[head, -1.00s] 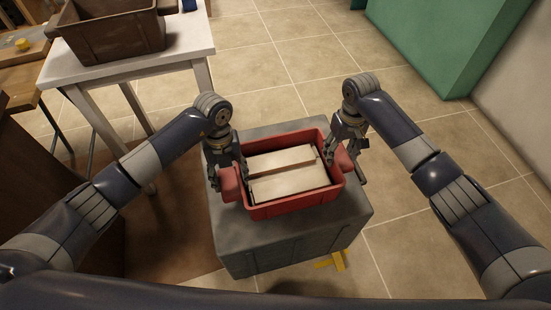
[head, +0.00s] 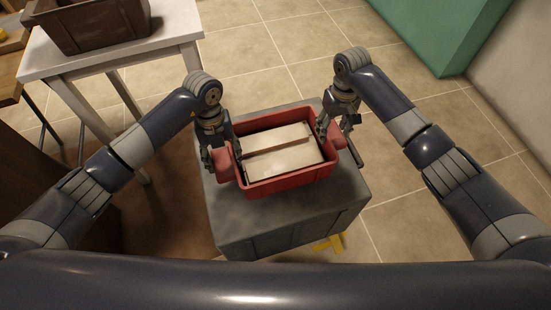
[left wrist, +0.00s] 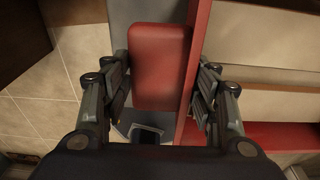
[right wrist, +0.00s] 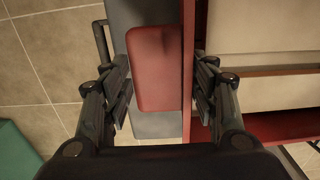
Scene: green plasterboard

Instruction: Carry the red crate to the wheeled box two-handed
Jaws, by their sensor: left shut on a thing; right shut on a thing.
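The red crate (head: 292,186) is over the top of the grey wheeled box (head: 285,222), near its middle; I cannot tell whether it rests there or hangs slightly above. Pale flat pieces (head: 283,158) lie inside the crate. My left gripper (head: 224,160) is shut on the crate's left end, its fingers on either side of the red grip block (left wrist: 160,65). My right gripper (head: 334,130) is shut on the opposite end, around another red block (right wrist: 155,68). The box's wheels are hidden.
A white table (head: 120,57) with a brown bin (head: 95,22) stands at upper left. A green block (head: 440,30) stands at upper right beside a pale wall. A yellow piece (head: 330,243) shows at the box's lower edge. Tiled floor (head: 275,65) beyond the box is clear.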

